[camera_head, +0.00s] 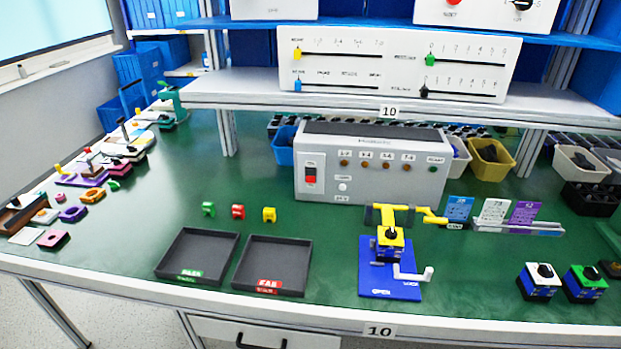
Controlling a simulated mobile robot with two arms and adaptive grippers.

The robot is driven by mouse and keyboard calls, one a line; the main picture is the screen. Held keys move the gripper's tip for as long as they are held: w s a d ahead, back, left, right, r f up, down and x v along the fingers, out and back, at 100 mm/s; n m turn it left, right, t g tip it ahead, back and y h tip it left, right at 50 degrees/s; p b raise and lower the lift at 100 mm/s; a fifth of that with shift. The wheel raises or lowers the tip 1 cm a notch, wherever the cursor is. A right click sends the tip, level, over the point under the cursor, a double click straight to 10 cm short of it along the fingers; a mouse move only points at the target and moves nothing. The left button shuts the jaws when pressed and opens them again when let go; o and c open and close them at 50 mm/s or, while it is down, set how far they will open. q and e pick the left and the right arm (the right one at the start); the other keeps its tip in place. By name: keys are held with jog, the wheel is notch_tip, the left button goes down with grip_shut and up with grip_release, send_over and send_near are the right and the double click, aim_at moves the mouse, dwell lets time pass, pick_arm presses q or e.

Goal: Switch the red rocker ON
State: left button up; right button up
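The red rocker (310,174) sits in a white plate on the left of the front face of a grey box (372,168). The box stands at the back middle of the green table. Small labels are printed above and below the rocker, too small to read surely. Its upper part looks dark and its lower part red; I cannot tell which side is pressed. Neither of my grippers shows in the head view.
Two black trays (268,291) lie in front of the box, with small green, red and yellow pieces (238,211) behind them. A blue fixture with a yellow clamp (388,214) stands front right of the box. A shelf (270,95) overhangs behind. Table space directly before the rocker is clear.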

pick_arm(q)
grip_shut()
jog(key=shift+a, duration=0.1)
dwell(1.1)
